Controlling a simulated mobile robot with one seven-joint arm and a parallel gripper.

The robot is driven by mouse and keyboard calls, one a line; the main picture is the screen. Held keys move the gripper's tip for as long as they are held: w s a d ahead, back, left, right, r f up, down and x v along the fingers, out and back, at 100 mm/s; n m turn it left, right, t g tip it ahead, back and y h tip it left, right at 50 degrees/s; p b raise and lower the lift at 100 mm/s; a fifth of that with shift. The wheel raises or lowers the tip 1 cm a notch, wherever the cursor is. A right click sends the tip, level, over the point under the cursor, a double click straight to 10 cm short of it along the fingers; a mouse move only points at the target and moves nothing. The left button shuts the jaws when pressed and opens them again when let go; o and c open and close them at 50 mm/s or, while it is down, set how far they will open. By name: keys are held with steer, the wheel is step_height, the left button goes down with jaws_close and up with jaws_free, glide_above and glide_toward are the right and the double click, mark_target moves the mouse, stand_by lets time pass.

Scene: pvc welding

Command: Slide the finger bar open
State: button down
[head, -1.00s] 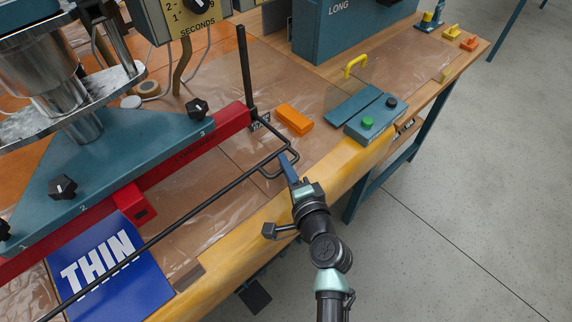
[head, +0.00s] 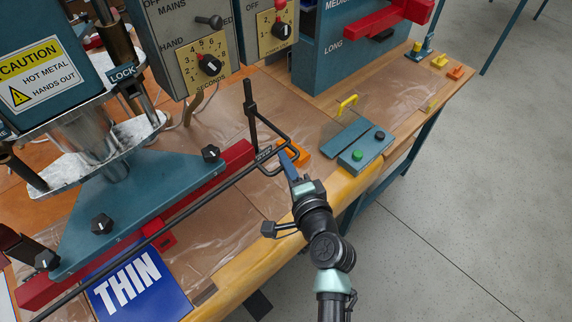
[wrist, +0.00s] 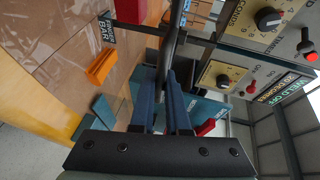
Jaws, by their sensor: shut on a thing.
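The finger bar (head: 198,199) is a long thin black rod that runs along the front of the red beam (head: 238,158). Its right end has a bent black loop (head: 270,166) beside a short upright post. My gripper (head: 287,163) has its blue fingers at this loop. In the wrist view, my gripper (wrist: 164,100) is shut on the dark bar (wrist: 170,55), which passes between the two fingers. A small "BAR" label (wrist: 107,28) shows at the upper left there. The exact contact is partly hidden by the fingers.
The teal welding press (head: 140,195) with black knobs stands behind the bar. The blue THIN sign (head: 140,285) lies below it. An orange block (head: 298,152) sits just behind my gripper. A teal button box (head: 364,150) stands to the right. Open floor lies at the right.

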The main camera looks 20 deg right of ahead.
step_height(320, 180, up, 5)
steer(key=p, duration=0.3)
steer(key=c, duration=0.9)
jaws_free()
steer(key=shift+f, duration=0.1)
steer(key=s+r, duration=0.1)
steer(key=s, duration=0.3)
steer(key=s+b, duration=0.1)
steer(key=s, duration=0.3)
steer(key=s+r+b, duration=0.1)
steer(key=s, duration=0.3)
steer(key=shift+s+a+r, duration=0.3)
steer(key=shift+s, duration=0.05)
steer(key=shift+w, duration=0.1)
